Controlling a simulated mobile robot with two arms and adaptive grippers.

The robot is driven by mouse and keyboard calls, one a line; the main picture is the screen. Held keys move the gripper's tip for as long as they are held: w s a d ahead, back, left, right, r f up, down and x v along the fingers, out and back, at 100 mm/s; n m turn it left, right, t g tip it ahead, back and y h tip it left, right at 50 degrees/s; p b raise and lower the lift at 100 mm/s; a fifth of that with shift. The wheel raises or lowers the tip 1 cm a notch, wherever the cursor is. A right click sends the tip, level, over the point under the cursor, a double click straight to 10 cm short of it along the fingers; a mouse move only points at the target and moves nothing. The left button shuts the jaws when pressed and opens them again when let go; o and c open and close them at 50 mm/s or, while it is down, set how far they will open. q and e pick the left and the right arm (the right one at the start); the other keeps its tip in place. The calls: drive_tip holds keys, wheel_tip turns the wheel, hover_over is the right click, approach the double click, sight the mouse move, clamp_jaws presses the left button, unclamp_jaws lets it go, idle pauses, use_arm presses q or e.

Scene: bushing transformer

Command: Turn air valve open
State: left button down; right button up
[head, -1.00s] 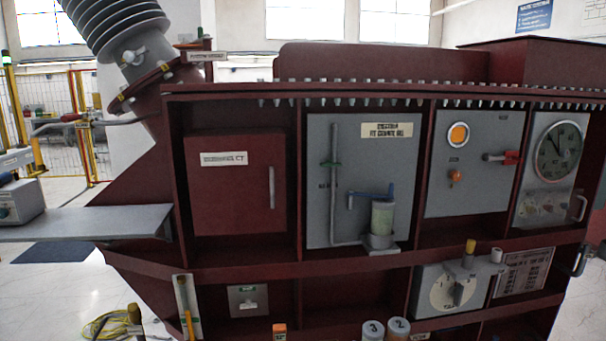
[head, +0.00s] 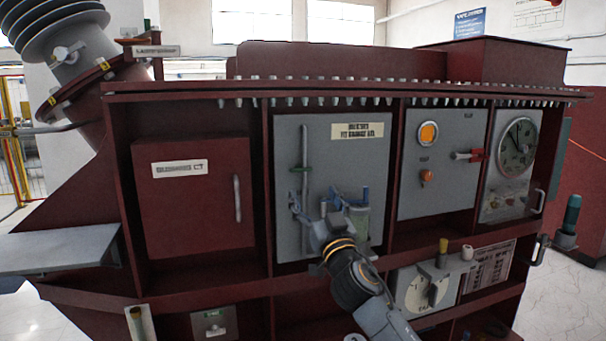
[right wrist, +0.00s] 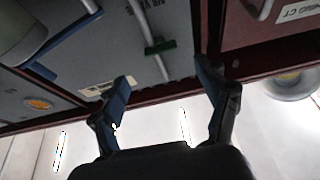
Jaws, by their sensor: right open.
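The grey middle panel (head: 330,140) carries a vertical pipe with a small green-handled valve (head: 300,169); the handle sits crosswise to the pipe. It also shows in the right wrist view (right wrist: 160,47). Right of it is a breather cylinder (head: 362,222) with a blue lever (head: 365,194), partly hidden by my gripper. Which of the two handles is the air valve I cannot tell. My right gripper (head: 318,203) is open and empty in front of this panel, below the green handle. My left gripper is out of view.
A closed red door (head: 190,200) is at the left. Shelf edges run below the panels. A dial box (head: 425,290) sits lower right.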

sight(301, 169)
drive_tip(key=shift+x, duration=3.85)
drive_tip(key=shift+f, duration=0.1)
drive_tip(key=c, duration=1.2)
drive_tip(key=shift+o, duration=0.2)
